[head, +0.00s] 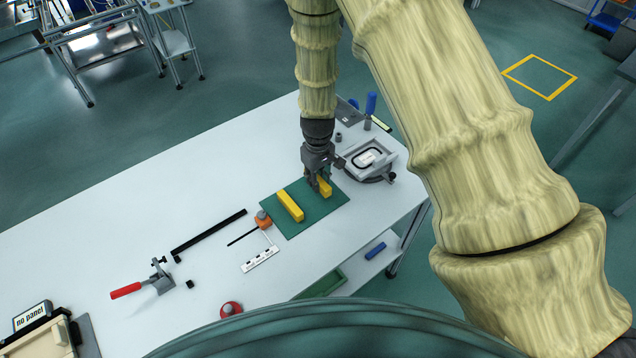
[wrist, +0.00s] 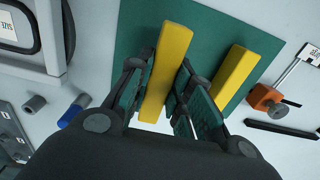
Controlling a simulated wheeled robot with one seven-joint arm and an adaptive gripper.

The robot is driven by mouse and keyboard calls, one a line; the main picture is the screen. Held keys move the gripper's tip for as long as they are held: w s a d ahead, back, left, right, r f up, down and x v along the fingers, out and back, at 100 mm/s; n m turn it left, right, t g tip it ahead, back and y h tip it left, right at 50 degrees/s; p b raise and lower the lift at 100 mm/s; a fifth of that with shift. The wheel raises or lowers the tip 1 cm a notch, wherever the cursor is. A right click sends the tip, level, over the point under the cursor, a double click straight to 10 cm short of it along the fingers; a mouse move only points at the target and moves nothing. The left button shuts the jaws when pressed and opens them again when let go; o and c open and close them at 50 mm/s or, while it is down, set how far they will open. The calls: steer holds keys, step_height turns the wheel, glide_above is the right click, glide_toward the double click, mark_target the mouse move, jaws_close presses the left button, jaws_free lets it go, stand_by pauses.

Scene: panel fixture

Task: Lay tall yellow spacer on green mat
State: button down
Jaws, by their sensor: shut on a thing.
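My gripper (head: 319,180) is over the right part of the green mat (head: 312,225), its fingers closed on a yellow spacer (head: 326,188). In the wrist view the held spacer (wrist: 168,70) is a long yellow bar between the two fingers (wrist: 160,95), with the mat (wrist: 210,32) behind it. A second yellow spacer (head: 290,205) lies on the mat to the left, apart from the held one; it also shows in the wrist view (wrist: 237,77). Whether the held spacer touches the mat is unclear. The gripper hides part of it.
A grey fixture (head: 369,158) stands just right of the mat, with a blue-handled tool (head: 370,108) behind. An orange tool (head: 262,220) is at the mat's left edge, near a white labelled strip (head: 260,260). The white table's (head: 130,225) left-middle is largely clear.

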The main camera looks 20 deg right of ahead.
steer(key=shift+s+f+p, duration=0.1)
steer(key=shift+f+p, duration=0.2)
steer(key=shift+p, duration=0.05)
steer(key=shift+f+p, duration=0.65)
steer(key=shift+f, duration=0.75)
steer(key=shift+f, duration=0.15)
steer(key=c, duration=1.3)
jaws_free()
steer(key=shift+r, duration=0.25)
steer(key=shift+r+b, duration=2.3)
steer(key=shift+r, duration=3.65)
